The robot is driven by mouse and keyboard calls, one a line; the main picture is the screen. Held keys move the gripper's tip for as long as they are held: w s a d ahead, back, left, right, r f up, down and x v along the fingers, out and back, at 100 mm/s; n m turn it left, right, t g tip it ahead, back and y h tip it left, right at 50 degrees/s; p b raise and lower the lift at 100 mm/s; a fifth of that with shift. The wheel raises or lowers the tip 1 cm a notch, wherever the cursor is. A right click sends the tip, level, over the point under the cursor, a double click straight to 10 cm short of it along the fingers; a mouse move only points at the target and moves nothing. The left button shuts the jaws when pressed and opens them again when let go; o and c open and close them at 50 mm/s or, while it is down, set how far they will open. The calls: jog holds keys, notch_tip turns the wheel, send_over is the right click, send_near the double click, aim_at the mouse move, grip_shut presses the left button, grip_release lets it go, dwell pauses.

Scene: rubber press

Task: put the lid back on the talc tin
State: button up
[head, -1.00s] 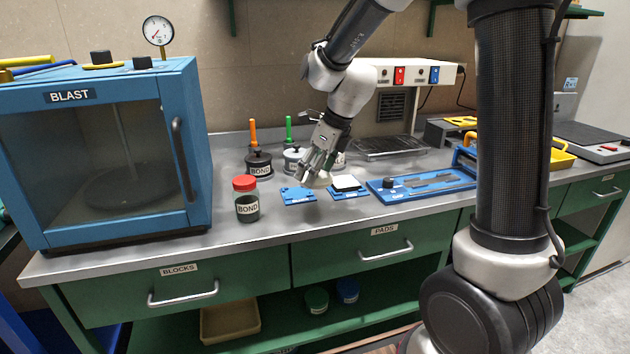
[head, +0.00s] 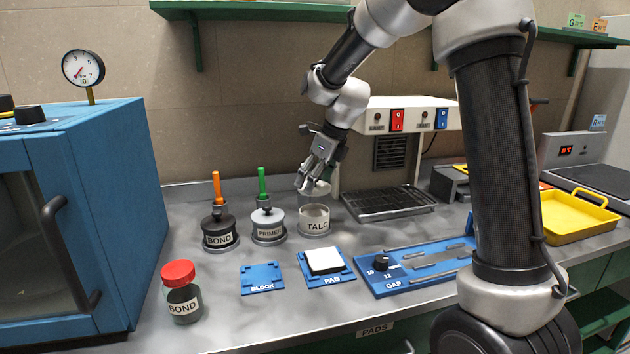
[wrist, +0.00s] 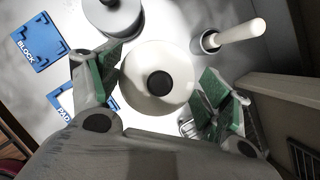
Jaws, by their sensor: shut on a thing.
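The talc tin (head: 314,222) is a pale round tin labelled TALC, upright on the grey bench right of the primer pot. My gripper (head: 312,187) points down just above the tin. It is shut on the lid (wrist: 150,66), a round off-white disc with a black knob, with the green-padded fingers (wrist: 158,88) on either side. The lid (head: 322,188) shows small and pale under the fingers in the head view. In the wrist view the lid hides the tin below. I cannot tell whether lid and tin touch.
The primer pot (head: 268,226) and dark bond pot (head: 219,232) with upright brushes stand left of the tin. A red-capped bond jar (head: 184,303), block plate (head: 262,279) and white pad (head: 324,260) are in front. A wire rack (head: 390,203) and switch unit (head: 408,116) are right.

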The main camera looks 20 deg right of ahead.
jog(key=shift+f, duration=2.9)
jog(key=shift+f, duration=0.1)
jog(key=o, duration=0.9)
jog(key=shift+r, duration=3.5)
grip_shut()
